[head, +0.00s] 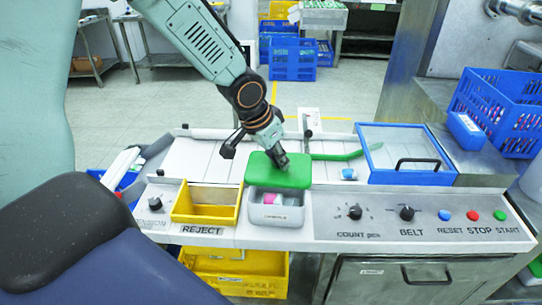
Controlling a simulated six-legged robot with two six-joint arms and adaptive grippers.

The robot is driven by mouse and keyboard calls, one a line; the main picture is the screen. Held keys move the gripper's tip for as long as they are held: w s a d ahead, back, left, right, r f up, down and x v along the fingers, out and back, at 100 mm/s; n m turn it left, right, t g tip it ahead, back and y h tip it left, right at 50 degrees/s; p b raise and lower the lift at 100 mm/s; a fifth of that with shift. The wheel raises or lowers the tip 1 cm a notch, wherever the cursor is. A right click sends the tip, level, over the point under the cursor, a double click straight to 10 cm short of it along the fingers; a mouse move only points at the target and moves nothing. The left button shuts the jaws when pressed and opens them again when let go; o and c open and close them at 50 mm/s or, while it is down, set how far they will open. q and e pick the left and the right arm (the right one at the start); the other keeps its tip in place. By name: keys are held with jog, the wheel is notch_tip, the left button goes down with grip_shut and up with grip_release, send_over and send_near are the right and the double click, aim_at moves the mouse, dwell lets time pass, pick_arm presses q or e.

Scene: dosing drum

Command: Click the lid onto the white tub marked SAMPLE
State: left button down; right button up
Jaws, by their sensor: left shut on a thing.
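The white tub (277,216) stands at the front of the bench, next to the yellow REJECT tray. Dark lettering on its front is too small to read surely. Its open top shows a pink and white item (272,199) inside. The green lid (262,170) is above and behind the tub's opening, covering its rear part from view. My left gripper (281,160) comes down from above and is shut on the lid near its far edge. I cannot tell whether the lid touches the tub's rim. My right gripper is not in view.
The yellow tray (206,211) stands close on the left. A blue-framed clear cover (408,153) with a black handle is on the right. Knobs and buttons (407,212) line the front panel.

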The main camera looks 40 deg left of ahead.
aim_at(276, 165)
pick_arm(q)
jog(key=shift+w+a+f+b, duration=0.15)
jog(key=shift+f+b, duration=0.3)
jog(key=shift+f, duration=0.35)
jog(key=shift+a+f+b, duration=0.1)
jog(key=shift+f+b, duration=0.55)
jog(key=shift+f, duration=0.05)
jog(key=shift+d+f+b, duration=0.2)
jog(key=shift+f+b, duration=0.75)
jog(key=shift+f, duration=0.05)
jog(key=shift+f+b, duration=0.6)
jog(key=shift+f, duration=0.1)
jog(key=shift+a+f, duration=0.15)
jog(key=shift+a, duration=0.05)
jog(key=shift+d, duration=0.15)
jog(key=shift+s, duration=0.2)
